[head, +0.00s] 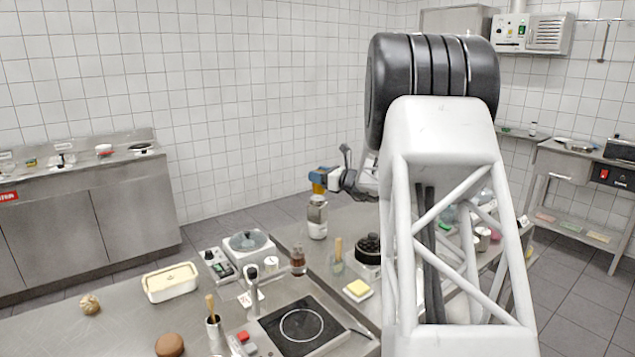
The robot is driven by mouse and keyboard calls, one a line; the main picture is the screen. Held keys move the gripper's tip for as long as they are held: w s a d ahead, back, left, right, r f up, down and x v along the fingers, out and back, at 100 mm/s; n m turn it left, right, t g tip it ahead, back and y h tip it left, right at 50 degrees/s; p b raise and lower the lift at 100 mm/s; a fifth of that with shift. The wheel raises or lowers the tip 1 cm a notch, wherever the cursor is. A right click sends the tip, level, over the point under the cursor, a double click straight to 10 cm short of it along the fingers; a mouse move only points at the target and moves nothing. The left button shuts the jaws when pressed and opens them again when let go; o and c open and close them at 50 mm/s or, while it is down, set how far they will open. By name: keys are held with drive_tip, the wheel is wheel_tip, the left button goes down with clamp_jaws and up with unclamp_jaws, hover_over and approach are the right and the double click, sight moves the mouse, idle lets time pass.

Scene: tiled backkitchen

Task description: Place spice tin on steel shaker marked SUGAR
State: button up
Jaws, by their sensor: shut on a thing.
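My gripper (328,180) is at the far side of the counter, reached by my arm from the right. It is shut on a small blue and yellow thing, which looks like the spice tin (319,188); the fingers and tin are hard to tell apart at this size. Directly below stands an upright, greyish, shiny container (317,220), which looks like the steel shaker; no SUGAR lettering is readable. The tin's lower end is close to the container's top. I cannot tell whether they touch.
A dark round object (368,246), a brown jar (298,262), a scale (248,243) and a yellow block on a dish (357,290) stand nearby. A hotplate (302,325) and cream tub (171,283) are nearer. My arm hides much of the right counter.

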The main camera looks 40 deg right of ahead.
drive_tip(key=shift+w+d+f, duration=0.1)
drive_tip(key=shift+w+d, duration=0.25)
drive_tip(key=shift+w, duration=0.3)
drive_tip(key=shift+w+d+f, duration=0.1)
drive_tip(key=shift+w+d, duration=0.3)
drive_tip(key=shift+w, duration=0.2)
drive_tip(key=shift+w+d, duration=0.35)
drive_tip(key=shift+w, duration=0.3)
drive_tip(key=shift+f, duration=1.75)
drive_tip(key=shift+f, duration=0.1)
drive_tip(key=o, duration=0.9)
drive_tip(key=v, duration=1.2)
